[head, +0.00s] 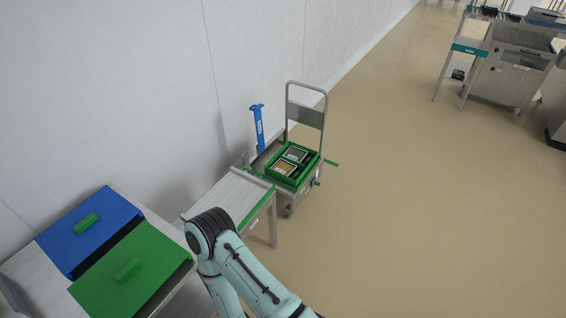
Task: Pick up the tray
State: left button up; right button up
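A green crate (314,176) sits on a small grey cart with an upright push handle, near the wall. Inside it lie a dark-rimmed pack with pale contents (295,154) and one with yellowish contents (286,168); I cannot tell whether either is the tray. One of my arms comes in from the bottom of the head view, its bend beside the grey table's near end. No gripper shows in the head view.
A grey table (232,193) stands between the cart and a bench with a blue lid (90,232) and a green lid (130,268). A blue post (259,128) stands by the wall. A machine (508,75) is at the far right. The floor (430,200) right of the cart is clear.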

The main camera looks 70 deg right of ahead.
aim_at(299, 156)
jog(key=z, duration=0.45)
jog(key=l+z, duration=0.1)
jog(key=z, duration=0.85)
jog(key=l+z, duration=0.1)
jog(key=z, duration=0.4)
jog(key=i+z, duration=0.1)
jog(key=z, duration=0.35)
